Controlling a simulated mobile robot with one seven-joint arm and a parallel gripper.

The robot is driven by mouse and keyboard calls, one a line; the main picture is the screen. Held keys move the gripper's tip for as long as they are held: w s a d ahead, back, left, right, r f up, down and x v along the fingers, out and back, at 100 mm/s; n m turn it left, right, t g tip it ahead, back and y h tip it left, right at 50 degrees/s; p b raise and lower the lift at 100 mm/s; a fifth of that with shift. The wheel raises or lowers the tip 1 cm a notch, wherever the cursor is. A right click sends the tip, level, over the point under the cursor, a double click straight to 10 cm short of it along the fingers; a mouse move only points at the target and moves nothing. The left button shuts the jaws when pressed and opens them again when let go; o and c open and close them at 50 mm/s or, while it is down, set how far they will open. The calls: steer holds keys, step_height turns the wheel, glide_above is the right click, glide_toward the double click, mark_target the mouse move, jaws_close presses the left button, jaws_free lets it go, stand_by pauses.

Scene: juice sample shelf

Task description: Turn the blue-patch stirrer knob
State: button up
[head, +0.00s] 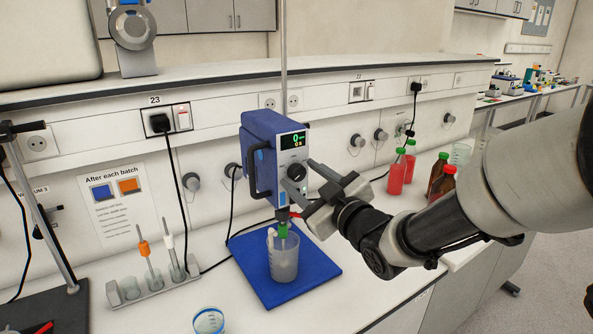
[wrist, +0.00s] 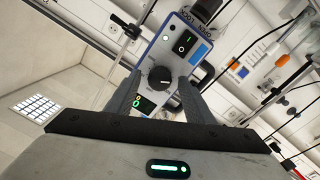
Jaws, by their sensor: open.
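The blue stirrer (head: 262,150) stands over the bench with a lit display reading 0. Its dark round knob (head: 296,172) is on the front face below the display. In the wrist view the knob (wrist: 160,78) has a white pointer mark, and a blue patch (wrist: 203,50) is on the same panel near a switch. My gripper (head: 303,188) is in front of the panel, open and empty. In the wrist view its fingers (wrist: 160,84) are on either side of the knob, with gaps visible. I cannot tell how far the tips are from the panel.
A beaker (head: 284,258) stands under the stirrer on a blue base plate (head: 318,268). A rack (head: 153,285) with stirring rods is at the left. Red bottles (head: 396,176) and brown bottles (head: 438,175) stand behind my arm. A wall sign (head: 118,205) shows blue and orange squares.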

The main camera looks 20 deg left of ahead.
steer(key=shift+w+a, duration=0.15)
steer(key=shift+a, duration=0.05)
steer(key=c, duration=1)
steer(key=shift+c, duration=0.2)
steer(key=shift+m, duration=0.3)
steer(key=m+p, duration=0.1)
steer(key=m, duration=0.4)
steer(key=shift+r, duration=0.15)
steer(key=m+p, duration=0.3)
steer(key=m, duration=0.2)
steer(key=shift+m, duration=0.4)
